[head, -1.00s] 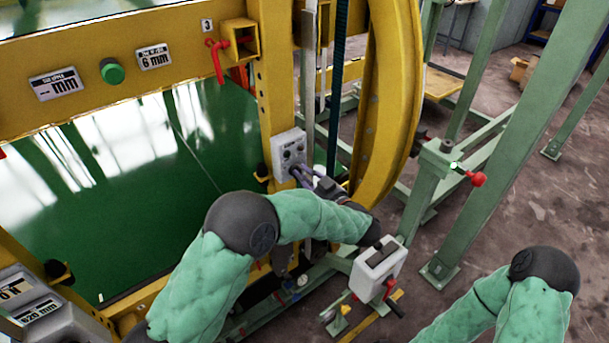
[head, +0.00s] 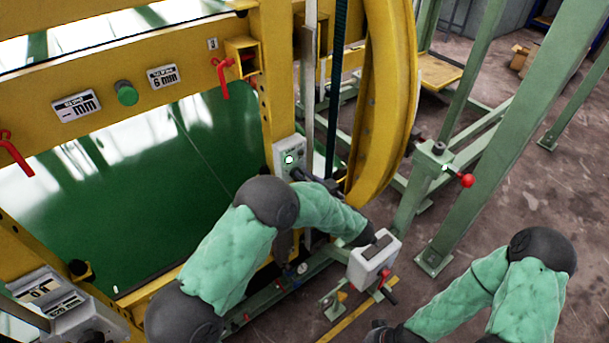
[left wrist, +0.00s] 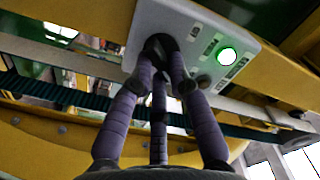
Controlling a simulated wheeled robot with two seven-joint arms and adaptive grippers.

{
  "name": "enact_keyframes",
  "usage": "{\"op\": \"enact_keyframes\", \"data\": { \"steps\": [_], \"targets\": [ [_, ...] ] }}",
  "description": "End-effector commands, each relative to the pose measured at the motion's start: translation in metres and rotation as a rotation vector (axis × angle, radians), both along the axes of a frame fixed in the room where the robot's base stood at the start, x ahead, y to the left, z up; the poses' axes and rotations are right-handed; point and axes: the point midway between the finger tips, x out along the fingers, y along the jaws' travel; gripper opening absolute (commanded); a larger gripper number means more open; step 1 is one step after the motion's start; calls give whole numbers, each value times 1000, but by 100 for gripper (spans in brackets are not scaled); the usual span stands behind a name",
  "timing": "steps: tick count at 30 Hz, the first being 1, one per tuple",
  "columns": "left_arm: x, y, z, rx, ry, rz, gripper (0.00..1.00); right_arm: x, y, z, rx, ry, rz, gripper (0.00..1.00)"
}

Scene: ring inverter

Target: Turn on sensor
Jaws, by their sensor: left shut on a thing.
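A grey control box (head: 284,150) is fixed to the yellow upright post. Its round lamp (head: 289,160) glows green, and this lamp also shows bright green in the left wrist view (left wrist: 227,56). My left gripper (left wrist: 161,72) has its purple fingers drawn together on a black knob (left wrist: 157,44) on the box, beside the lamp. The fingertips hide part of the knob. In the head view my left arm hides most of this gripper. My right arm is at the lower right, and its gripper cannot be made out.
A large yellow curved ring (head: 378,100) stands just right of the box. Red handles (head: 221,78) and a green button (head: 127,94) are on the yellow frame. A grey switch box (head: 374,262) and a green post with a red knob (head: 466,180) stand to the right.

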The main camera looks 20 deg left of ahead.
Motion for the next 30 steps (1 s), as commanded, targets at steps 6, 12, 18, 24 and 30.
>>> {"op": "enact_keyframes", "data": {
  "steps": [6,12,18,24,30],
  "targets": [
    [0,0,-1,1,2,-1,21,0,0,-1,0,0,0,0],
    [0,0,-1,1,1,-1,42,0,0,-1,0,0,0,0],
    [0,-1,0,1,0,-1,42,0,0,-1,0,0,0,0],
    [-9,-13,0,1,-1,-3,42,0,0,-1,0,0,0,0],
    [-33,-44,0,2,0,-6,42,0,0,-1,0,0,0,0]
  ]
}}
